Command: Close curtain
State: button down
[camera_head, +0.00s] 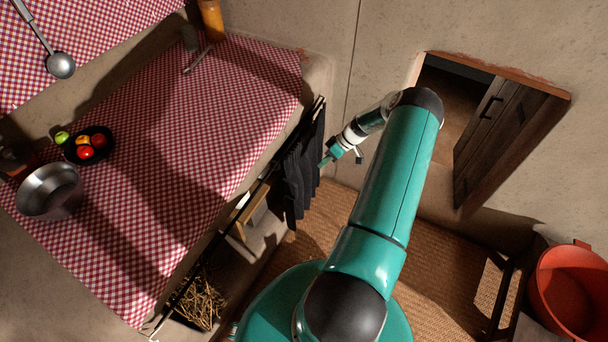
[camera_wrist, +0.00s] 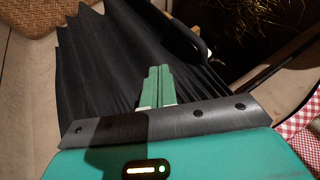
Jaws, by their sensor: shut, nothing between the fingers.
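The dark curtain (camera_head: 292,180) hangs bunched in folds from a rod along the front edge of the counter, at the end nearer the back wall. The part of the opening toward the front left is uncovered. My gripper (camera_head: 326,161) is at the curtain's right side in the head view. In the wrist view my gripper (camera_wrist: 158,72) is shut and empty, with its two green fingers together in front of the curtain's dark folds (camera_wrist: 105,55). I cannot tell whether the fingertips touch the cloth. A pale curved bar, perhaps a handle (camera_wrist: 203,42), shows beside the curtain.
The counter has a red checkered cloth (camera_head: 190,150), a metal pot (camera_head: 48,190) and a dark fruit plate (camera_head: 106,142). Straw (camera_head: 200,298) lies below it. A red tub (camera_head: 570,290) stands at the right. A wooden shutter (camera_head: 503,130) stands open in the wall.

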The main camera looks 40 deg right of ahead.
jog(key=w+a+f, duration=0.1)
jog(key=a+f, duration=0.6)
jog(key=a, duration=0.1)
jog(key=shift+w+a+f, duration=0.25)
jog(key=shift+w+a, duration=0.05)
jog(key=shift+a, duration=0.05)
jog(key=shift+a, duration=0.15)
